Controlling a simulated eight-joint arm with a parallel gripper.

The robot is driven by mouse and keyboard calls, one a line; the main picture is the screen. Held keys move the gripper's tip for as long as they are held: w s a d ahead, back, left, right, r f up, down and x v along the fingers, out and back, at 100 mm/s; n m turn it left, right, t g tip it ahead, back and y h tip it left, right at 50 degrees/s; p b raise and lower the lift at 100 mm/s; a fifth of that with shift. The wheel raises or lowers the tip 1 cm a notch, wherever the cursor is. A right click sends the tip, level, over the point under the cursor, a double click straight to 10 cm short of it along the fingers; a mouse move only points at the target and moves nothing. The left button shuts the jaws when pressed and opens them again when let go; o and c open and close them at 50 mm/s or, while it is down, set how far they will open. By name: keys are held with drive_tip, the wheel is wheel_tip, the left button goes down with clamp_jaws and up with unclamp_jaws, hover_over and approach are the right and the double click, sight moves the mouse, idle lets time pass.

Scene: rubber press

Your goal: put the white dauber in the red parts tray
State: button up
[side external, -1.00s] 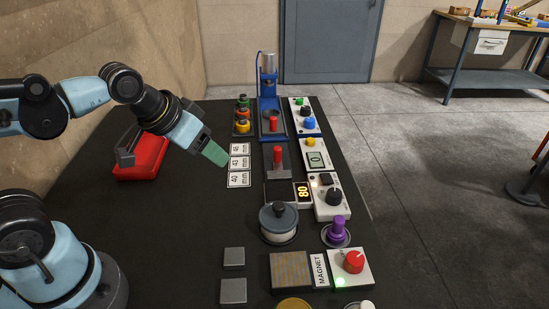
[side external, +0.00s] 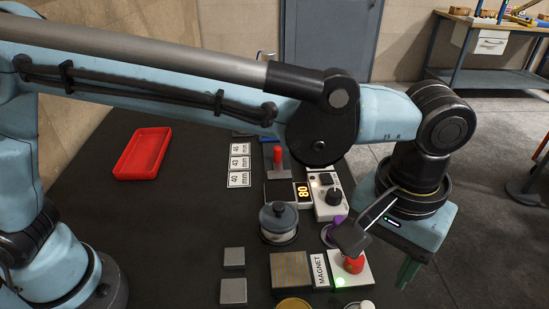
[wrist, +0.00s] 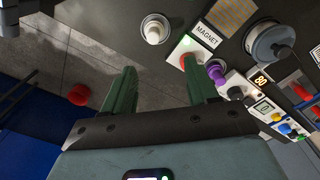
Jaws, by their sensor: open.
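The white dauber (wrist: 154,28) stands on a pale round base near the table edge at the top of the wrist view. In the side view only its white top (side external: 366,304) shows, at the bottom edge. The red parts tray (side external: 143,154) lies at the far left of the black table and looks empty. My gripper (wrist: 161,80) is open, with nothing between its green fingers. In the side view my gripper (side external: 409,272) hangs by the table's right edge, apart from the dauber, its fingertips partly hidden.
A white magnet box (side external: 352,270) with a red knob stands near the gripper. A purple knob (wrist: 215,72), a lidded grey pot (side external: 279,220) and a control box (side external: 328,195) stand beyond it. The table around the tray is clear.

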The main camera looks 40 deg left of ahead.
sight(368, 306)
drive_tip(key=f, duration=0.8)
drive_tip(key=d+f, duration=0.1)
drive_tip(key=f, duration=0.3)
drive_tip(key=shift+s+d+f, duration=0.1)
drive_tip(key=shift+s+f, duration=0.15)
drive_tip(key=shift+f, duration=0.1)
clamp_jaws()
